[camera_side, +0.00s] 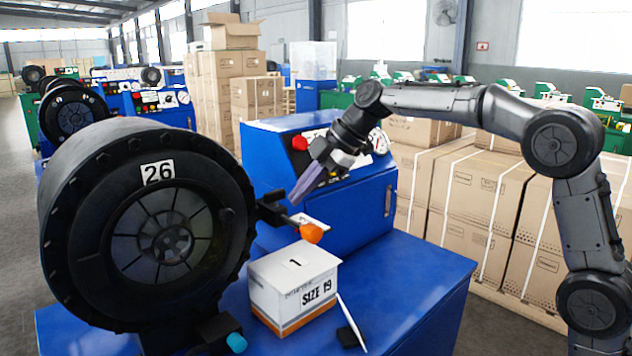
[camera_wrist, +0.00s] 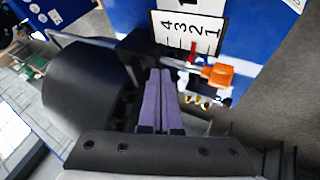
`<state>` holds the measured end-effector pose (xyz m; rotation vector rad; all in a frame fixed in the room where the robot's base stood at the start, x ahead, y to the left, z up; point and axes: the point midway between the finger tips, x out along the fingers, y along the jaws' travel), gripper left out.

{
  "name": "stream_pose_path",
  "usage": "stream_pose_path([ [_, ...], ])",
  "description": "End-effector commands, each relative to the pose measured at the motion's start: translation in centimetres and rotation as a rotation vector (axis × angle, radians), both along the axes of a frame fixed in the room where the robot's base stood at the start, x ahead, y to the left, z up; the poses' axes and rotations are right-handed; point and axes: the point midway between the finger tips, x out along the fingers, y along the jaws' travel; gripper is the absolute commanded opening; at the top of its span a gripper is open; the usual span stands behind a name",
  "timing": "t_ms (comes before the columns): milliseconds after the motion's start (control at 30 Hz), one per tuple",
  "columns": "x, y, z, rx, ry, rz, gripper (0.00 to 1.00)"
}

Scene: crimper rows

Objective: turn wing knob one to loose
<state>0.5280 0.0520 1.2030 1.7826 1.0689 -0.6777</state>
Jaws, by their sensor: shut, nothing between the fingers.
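An orange knob (camera_side: 310,233) sits at the end of a short rod on the right side of the black crimper head (camera_side: 150,225) marked 26. It also shows in the wrist view, where the orange knob (camera_wrist: 217,75) lies right of my fingers beside a white scale plate (camera_wrist: 188,32) reading 1 to 4 with a red pointer (camera_wrist: 193,54). I cannot tell for sure that this is wing knob one. My gripper (camera_side: 295,203) has purple fingers, shut and empty, pointing down-left just above the rod and apart from the orange knob. In the wrist view the shut gripper (camera_wrist: 160,72) partly covers the mechanism.
A small carton (camera_side: 292,288) marked 1 and SIZE 19 stands on the blue bench (camera_side: 415,290) below the orange knob. A cyan knob (camera_side: 236,342) is low at the head's base. A blue cabinet (camera_side: 330,205) stands behind. The bench's right part is mostly clear.

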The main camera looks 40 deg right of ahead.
Motion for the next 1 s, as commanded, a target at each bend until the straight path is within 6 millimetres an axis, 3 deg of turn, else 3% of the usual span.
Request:
stream_pose_path([
  [300,2.2,0.0,0.0,-0.001,0.002,0.000,0.00],
  [1000,2.4,-0.2,0.0,0.000,0.002,0.054,0.00],
])
